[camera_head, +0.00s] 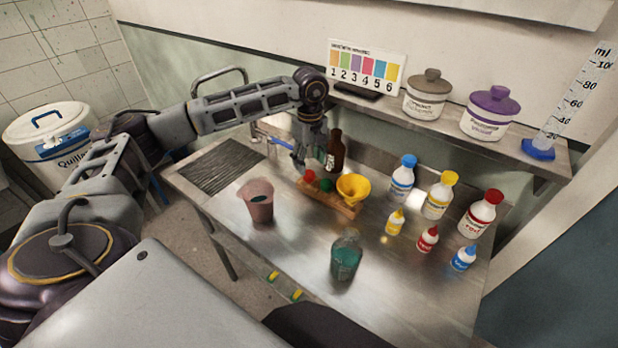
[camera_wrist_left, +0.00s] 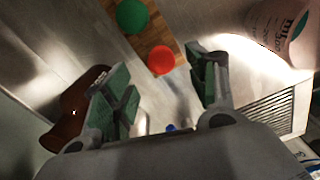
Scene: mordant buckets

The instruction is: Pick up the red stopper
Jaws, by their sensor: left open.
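The red stopper (camera_head: 309,176) sits at the left end of a wooden block (camera_head: 345,210) on the metal table. In the left wrist view the red stopper (camera_wrist_left: 161,60) shows as a round red disc ahead of and between my fingers. A green stopper (camera_head: 326,185) sits next to it on the block, and it also shows in the wrist view (camera_wrist_left: 132,16). My left gripper (camera_head: 305,162) is open and empty, close above the red stopper; its fingers (camera_wrist_left: 163,90) stand apart on both sides. My right gripper is not in view.
A yellow funnel (camera_head: 353,187) stands at the block's right part. A brown bottle (camera_head: 336,150) is close behind my gripper. A pink beaker (camera_head: 259,205) stands left, a teal flask (camera_head: 346,257) in front. Several dye bottles crowd the right side.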

